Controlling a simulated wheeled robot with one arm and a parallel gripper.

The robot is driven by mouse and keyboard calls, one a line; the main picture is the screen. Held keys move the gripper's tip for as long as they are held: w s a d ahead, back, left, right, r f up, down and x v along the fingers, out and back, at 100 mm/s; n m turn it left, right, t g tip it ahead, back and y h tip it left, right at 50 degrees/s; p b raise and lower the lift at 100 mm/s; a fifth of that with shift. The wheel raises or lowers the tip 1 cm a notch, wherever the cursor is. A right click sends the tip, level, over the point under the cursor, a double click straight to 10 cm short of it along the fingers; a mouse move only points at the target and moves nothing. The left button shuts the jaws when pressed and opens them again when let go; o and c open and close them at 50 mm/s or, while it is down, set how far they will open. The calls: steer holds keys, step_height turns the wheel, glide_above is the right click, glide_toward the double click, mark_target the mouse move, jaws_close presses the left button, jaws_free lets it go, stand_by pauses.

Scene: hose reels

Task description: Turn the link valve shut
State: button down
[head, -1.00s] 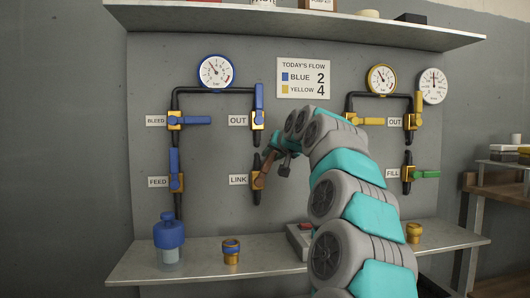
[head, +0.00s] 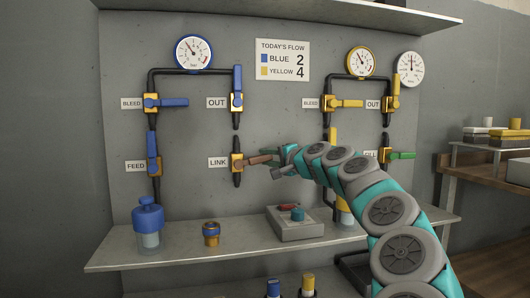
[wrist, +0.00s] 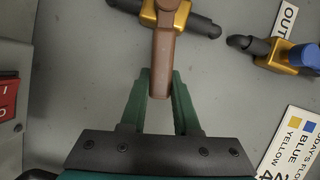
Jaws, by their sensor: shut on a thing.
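The link valve (head: 237,162) has a yellow body on a short black pipe, to the right of the LINK label (head: 218,162). Its brown handle (head: 258,160) points right, about level, across the upright pipe. My gripper (head: 277,160) comes from the right and is shut on the outer end of the handle. In the wrist view the brown handle (wrist: 164,50) runs down from the yellow valve body (wrist: 165,14) between the green fingers of my gripper (wrist: 161,76).
The blue OUT valve (head: 237,100) is above the link valve. A shelf (head: 180,252) below carries a blue-capped bottle (head: 148,220), a blue and yellow fitting (head: 211,233) and a grey box with a red switch (head: 292,222). My arm hides part of the yellow pipework.

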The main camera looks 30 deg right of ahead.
steer(key=shift+d+f+m+t, duration=0.1)
steer(key=shift+f+m+t, duration=0.4)
steer(key=shift+f+m, duration=0.55)
steer(key=c, duration=0.6)
jaws_free()
steer(key=shift+c, duration=0.2)
steer(key=s, duration=0.8)
steer(key=shift+d+b, duration=0.35)
steer(key=shift+d, duration=0.1)
steer(key=shift+w+a, duration=0.1)
